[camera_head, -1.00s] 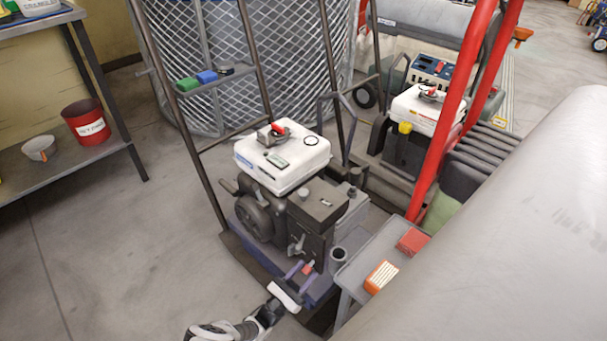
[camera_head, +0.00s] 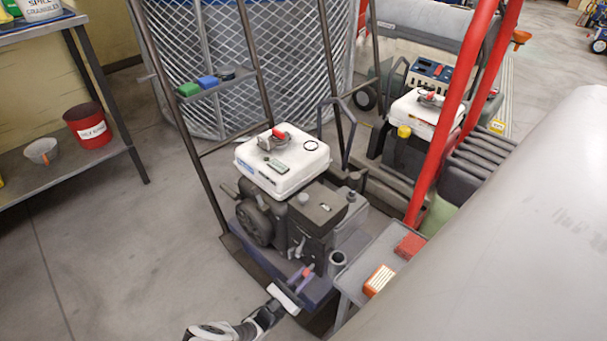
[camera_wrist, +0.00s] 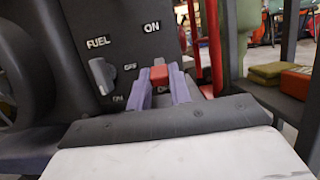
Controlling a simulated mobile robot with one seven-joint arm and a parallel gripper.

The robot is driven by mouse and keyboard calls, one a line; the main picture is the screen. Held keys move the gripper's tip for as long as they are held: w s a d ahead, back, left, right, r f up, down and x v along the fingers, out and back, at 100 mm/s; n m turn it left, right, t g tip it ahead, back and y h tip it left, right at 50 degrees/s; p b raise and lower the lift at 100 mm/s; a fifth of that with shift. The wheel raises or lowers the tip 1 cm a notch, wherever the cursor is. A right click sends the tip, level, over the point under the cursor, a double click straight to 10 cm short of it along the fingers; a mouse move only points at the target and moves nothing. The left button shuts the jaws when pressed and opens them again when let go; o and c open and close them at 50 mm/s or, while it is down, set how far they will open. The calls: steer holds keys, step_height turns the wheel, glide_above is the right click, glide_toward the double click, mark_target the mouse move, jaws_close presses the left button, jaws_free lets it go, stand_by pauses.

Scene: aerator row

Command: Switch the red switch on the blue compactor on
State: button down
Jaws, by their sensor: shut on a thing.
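The compactor (camera_head: 312,212) stands in the middle of the head view, with a white tank on top, a dark engine body and a blue-purple base. Its red switch (camera_wrist: 159,74) sits on the dark front panel in the wrist view, below the upper white ON label. My gripper (camera_head: 301,273) reaches it from the front, low on the machine. Its two purple fingers (camera_wrist: 160,84) are shut on the red switch, one on each side. The switch's lower part is hidden, and I cannot tell its position clearly.
A grey fuel lever (camera_wrist: 102,75) with FUEL, OFF and ON labels is just left of the switch. A small grey side table (camera_head: 352,274) with red and orange boxes stands close on the right. A second machine (camera_head: 411,128) is behind. Floor at left is clear.

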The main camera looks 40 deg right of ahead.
mark_target(312, 266)
steer(key=r+y+p, duration=0.2)
steer(key=p, duration=0.3)
steer(key=shift+a, duration=0.2)
steer(key=y+p, duration=0.1)
steer(key=p, duration=0.2)
steer(key=r+y+p, duration=0.1)
steer(key=y+p, duration=0.1)
steer(key=p, duration=0.2)
steer(key=shift+r+g, duration=0.3)
steer(key=y+p, duration=0.1)
steer(key=p, duration=0.1)
steer(key=y+p, duration=0.2)
steer(key=shift+d+r, duration=0.15)
steer(key=shift+r, duration=0.25)
steer(key=shift+d+r+y+p, duration=0.1)
steer(key=shift+y+p, duration=0.95)
steer(key=shift+y, duration=0.05)
steer(key=c, duration=1.3)
jaws_free()
